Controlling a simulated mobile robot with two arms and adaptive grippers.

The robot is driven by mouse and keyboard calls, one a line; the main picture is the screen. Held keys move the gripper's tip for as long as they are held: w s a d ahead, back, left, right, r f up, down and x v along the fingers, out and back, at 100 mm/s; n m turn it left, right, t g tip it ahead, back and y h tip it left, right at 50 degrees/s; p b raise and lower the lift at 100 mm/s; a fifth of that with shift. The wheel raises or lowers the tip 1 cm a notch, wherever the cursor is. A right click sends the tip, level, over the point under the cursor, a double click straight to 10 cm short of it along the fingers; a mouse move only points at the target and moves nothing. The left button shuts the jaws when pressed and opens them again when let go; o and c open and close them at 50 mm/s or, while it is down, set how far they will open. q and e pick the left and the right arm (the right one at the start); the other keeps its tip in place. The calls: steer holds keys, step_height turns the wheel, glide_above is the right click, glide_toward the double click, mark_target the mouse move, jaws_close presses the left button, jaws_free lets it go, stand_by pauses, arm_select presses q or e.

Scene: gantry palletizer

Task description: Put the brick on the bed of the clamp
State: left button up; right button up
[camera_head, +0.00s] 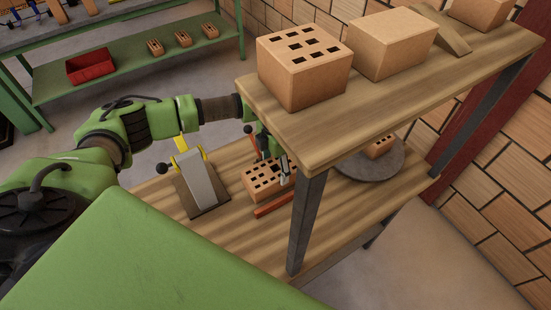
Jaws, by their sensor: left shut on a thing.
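My left gripper (284,176) reaches in behind the upper shelf. It is shut on a holed orange-brown brick (262,181) at the brick's right side. The brick is low over the lower wooden board, beside a red bar (273,206); I cannot tell whether it touches what is under it. A red lever with a black knob (248,129) stands behind the brick. To its left is a grey, sloped device (199,182) with yellow parts and a black knob, on a dark base. I cannot tell for certain which fixture is the clamp. My right gripper is out of view.
The upper wooden shelf (330,131) carries large bricks (303,70) and overhangs the gripper. Its dark leg (306,225) stands close in front. A round grey plate (372,172) with a small brick is at the right. A green bench (130,55) holds a red bin (90,67).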

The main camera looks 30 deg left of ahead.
mark_target(276, 173)
arm_select(q)
steer(key=shift+f+p, duration=0.4)
steer(key=shift+f, duration=1.2)
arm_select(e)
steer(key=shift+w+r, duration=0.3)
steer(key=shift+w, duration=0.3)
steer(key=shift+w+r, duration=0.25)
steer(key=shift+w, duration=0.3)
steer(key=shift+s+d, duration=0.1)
arm_select(q)
steer(key=shift+f, duration=0.15)
steer(key=o, duration=2)
steer(key=shift+o, duration=0.4)
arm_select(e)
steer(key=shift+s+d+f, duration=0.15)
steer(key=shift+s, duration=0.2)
arm_select(q)
steer(key=shift+s, duration=0.1)
